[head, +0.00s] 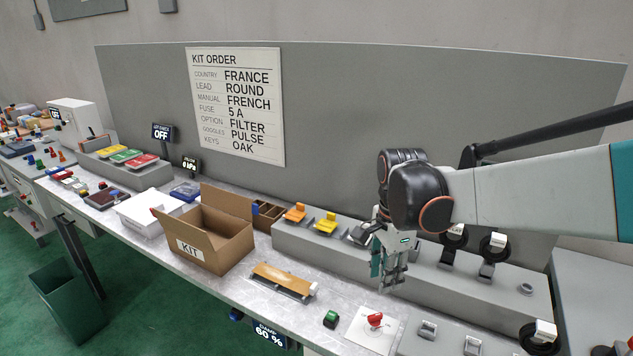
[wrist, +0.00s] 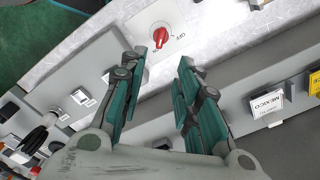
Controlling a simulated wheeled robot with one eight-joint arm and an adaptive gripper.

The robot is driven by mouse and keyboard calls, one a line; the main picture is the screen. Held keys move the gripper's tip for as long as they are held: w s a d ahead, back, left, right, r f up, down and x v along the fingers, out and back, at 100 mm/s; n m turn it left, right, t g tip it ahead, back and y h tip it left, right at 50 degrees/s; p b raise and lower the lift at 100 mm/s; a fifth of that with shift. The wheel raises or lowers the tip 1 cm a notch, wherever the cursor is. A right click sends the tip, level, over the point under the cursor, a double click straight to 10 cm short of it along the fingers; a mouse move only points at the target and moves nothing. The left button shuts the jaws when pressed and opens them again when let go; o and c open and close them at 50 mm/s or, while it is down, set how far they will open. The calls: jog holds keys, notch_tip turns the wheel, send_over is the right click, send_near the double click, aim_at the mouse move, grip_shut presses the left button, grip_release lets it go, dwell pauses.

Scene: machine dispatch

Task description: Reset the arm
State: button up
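My arm (head: 540,193) reaches in from the right in the head view, its last part bent downward. My gripper (head: 388,280) hangs fingers down in front of the grey stepped rack (head: 345,252). In the wrist view my gripper (wrist: 162,68) shows two teal fingers apart, with nothing held between them. In the head view the red knob (head: 375,319) is on the bench, below and in front of my gripper.
An open cardboard KIT box (head: 228,222) stands left of a wooden-topped bar (head: 284,278). A green button (head: 331,319) sits near the bench's front edge. Black plugs with white tags (head: 494,245) stand on the rack at right. A KIT ORDER board (head: 237,105) hangs behind.

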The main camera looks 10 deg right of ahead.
jog(key=s+r+n+t, duration=0.2)
jog(key=s+n+t, duration=0.1)
jog(key=s+n, duration=0.4)
jog(key=s+a+r+n+t, duration=0.1)
jog(key=s+n+t, duration=0.3)
jog(key=s+n, duration=0.4)
jog(key=shift+s+r+n, duration=0.25)
jog(key=shift+r+n, duration=0.15)
jog(key=shift+n, duration=0.1)
dwell(0.7)
